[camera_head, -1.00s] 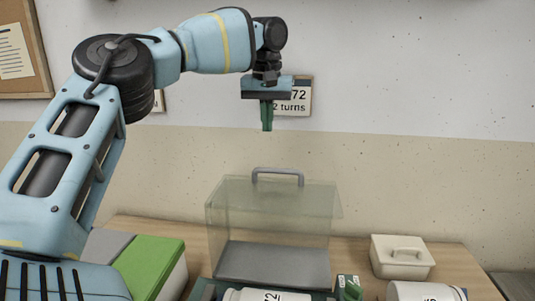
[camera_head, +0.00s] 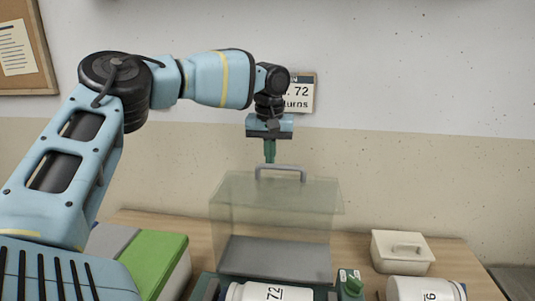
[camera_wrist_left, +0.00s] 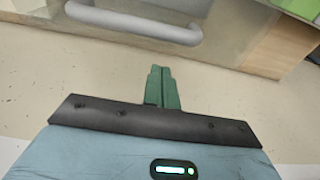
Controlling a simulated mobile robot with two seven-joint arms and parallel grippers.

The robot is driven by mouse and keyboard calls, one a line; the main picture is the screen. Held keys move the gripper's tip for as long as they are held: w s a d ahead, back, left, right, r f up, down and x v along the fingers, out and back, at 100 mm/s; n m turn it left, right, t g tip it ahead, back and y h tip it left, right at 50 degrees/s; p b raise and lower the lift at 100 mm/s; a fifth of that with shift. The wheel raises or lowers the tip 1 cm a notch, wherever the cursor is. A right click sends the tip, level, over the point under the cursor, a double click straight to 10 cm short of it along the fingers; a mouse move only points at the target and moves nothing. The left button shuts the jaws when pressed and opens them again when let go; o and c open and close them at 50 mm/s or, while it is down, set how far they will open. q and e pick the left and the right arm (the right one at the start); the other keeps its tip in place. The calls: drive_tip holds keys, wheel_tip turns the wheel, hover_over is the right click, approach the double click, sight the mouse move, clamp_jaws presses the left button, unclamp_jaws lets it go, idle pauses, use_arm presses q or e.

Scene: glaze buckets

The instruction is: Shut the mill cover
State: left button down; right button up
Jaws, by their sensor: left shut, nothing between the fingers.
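The mill cover (camera_head: 275,225) is a see-through box-like hood standing up behind a white jar (camera_head: 258,291) marked 72 at the bottom of the head view. Its grey bar handle (camera_head: 280,168) is on its top edge. The handle also shows large at the top of the left wrist view (camera_wrist_left: 140,24). My left gripper (camera_head: 269,160) points down with its green fingers together and empty, just above the handle's left end in the head view. In the wrist view its fingertips (camera_wrist_left: 161,70) appear apart from the handle. My right gripper is out of view.
A green-lidded box (camera_head: 153,258) stands left of the cover. A cream lidded container (camera_head: 401,252) and another white jar (camera_head: 425,289) are at the right on the wooden bench (camera_head: 358,243). A green knob unit (camera_head: 350,282) sits beside the mill. A wall sign (camera_head: 300,93) hangs behind my gripper.

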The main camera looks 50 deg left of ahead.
use_arm(q)
drive_tip(key=shift+s+d+r+p, duration=0.25)
drive_tip(key=shift+s+d+r, duration=0.15)
drive_tip(key=shift+s, duration=0.1)
drive_tip(key=shift+s+d+r+p, duration=0.25)
drive_tip(key=shift+s+d, duration=0.15)
drive_tip(key=shift+s, duration=0.1)
drive_tip(key=shift+s+d+f, duration=0.1)
drive_tip(key=shift+s+d, duration=0.05)
drive_tip(key=shift+d, duration=0.05)
drive_tip(key=shift+s, duration=0.1)
